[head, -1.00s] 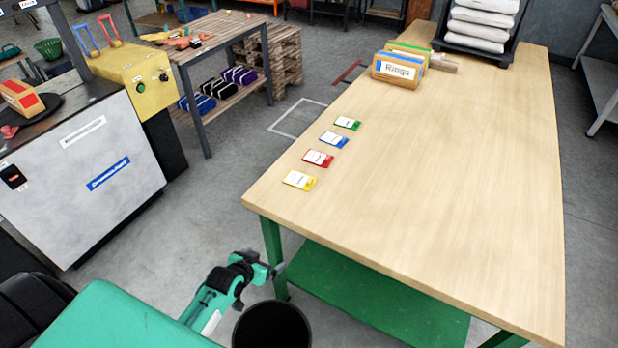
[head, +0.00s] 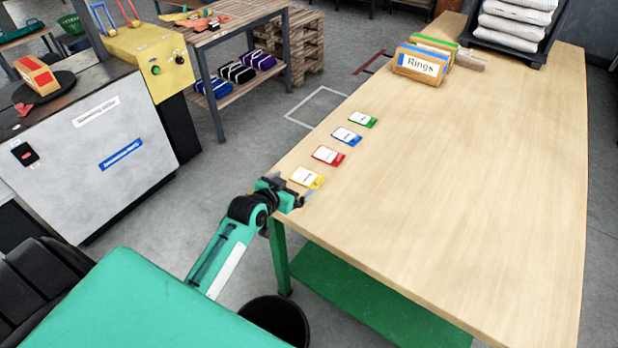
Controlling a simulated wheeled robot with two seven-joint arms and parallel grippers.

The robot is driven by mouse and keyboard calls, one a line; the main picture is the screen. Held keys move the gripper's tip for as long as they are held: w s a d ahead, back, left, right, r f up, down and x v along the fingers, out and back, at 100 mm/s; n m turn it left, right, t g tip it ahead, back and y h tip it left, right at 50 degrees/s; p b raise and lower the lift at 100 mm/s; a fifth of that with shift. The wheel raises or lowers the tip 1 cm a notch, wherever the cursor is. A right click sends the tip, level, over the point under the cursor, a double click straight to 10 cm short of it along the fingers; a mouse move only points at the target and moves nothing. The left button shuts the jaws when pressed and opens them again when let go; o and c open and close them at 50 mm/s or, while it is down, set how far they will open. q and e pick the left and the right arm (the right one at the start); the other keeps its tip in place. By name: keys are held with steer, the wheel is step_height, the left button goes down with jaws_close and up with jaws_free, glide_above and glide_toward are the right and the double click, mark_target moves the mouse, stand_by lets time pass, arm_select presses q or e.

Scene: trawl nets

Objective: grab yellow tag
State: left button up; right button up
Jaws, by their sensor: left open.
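The yellow tag (head: 307,178), white with a yellow edge, lies flat near the left front corner of the wooden table (head: 440,190). Red (head: 328,156), blue (head: 346,137) and green (head: 363,120) tags lie in a row behind it. My left gripper (head: 294,194) is at the table's left front corner, just in front of the yellow tag. Its jaws are open with nothing between them. From this view I cannot tell whether a finger touches the tag. My right gripper is not in view.
A box labelled Rings (head: 419,66) and a dark tray of folded white bundles (head: 510,28) stand at the table's far end. A grey machine (head: 95,150) stands at left. Most of the tabletop is clear.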

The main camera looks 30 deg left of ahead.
mark_target(309, 175)
arm_select(q)
steer(key=shift+f+p+x, duration=0.15)
steer(key=shift+p+x, duration=0.1)
steer(key=shift+x, duration=1.15)
steer(key=shift+f+p+x, duration=0.1)
steer(key=shift+p+x, duration=0.15)
steer(key=shift+x, duration=1.15)
steer(key=shift+s, duration=0.15)
steer(key=c, duration=0.8)
